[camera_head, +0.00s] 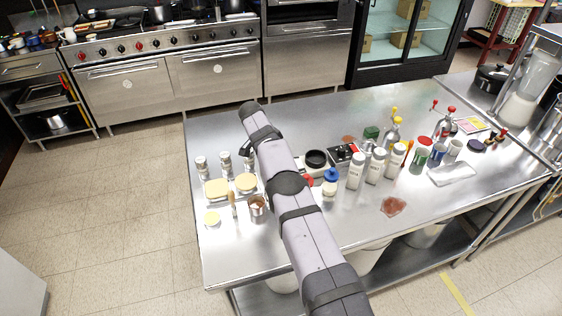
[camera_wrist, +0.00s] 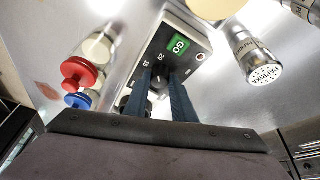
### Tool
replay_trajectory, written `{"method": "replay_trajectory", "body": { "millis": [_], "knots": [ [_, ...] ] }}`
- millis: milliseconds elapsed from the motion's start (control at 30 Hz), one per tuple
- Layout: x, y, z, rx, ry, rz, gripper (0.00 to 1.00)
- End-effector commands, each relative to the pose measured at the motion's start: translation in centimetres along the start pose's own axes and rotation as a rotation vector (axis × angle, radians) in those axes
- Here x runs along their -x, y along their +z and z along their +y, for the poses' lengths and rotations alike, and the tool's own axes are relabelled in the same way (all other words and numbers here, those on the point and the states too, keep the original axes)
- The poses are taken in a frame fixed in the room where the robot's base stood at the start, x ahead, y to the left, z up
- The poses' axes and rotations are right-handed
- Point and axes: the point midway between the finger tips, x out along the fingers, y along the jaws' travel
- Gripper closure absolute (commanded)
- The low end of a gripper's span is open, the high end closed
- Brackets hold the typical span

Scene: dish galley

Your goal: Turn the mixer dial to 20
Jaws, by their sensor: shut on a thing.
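The printed marks 20 and 15 show just beyond the dial. The dial's pointer is hard to make out, so I cannot tell its exact setting. In the head view my arm covers most of the box and the dial.
Red-topped (camera_wrist: 82,72) and blue-topped (camera_wrist: 80,100) containers stand left of the box in the wrist view. The table's front left is clear.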

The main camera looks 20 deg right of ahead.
Motion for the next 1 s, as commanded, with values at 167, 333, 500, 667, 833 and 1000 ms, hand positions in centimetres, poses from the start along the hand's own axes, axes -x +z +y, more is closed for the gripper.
{"method": "replay_trajectory", "body": {
  "millis": [167,333,500,667,833,1000],
  "knots": [
    [-0.1,0.0,0.1,0.001,0.004,-0.001,0.99],
    [-0.1,0.0,0.1,0.001,0.003,-0.001,0.59],
    [-0.1,0.0,0.1,0.001,0.002,-0.001,0.59],
    [0.2,0.0,0.0,0.001,0.000,0.000,0.59],
    [1.3,0.1,-0.1,0.001,-0.002,0.000,0.59],
    [3.5,0.1,-0.1,0.000,-0.002,0.001,0.59]
  ]
}}
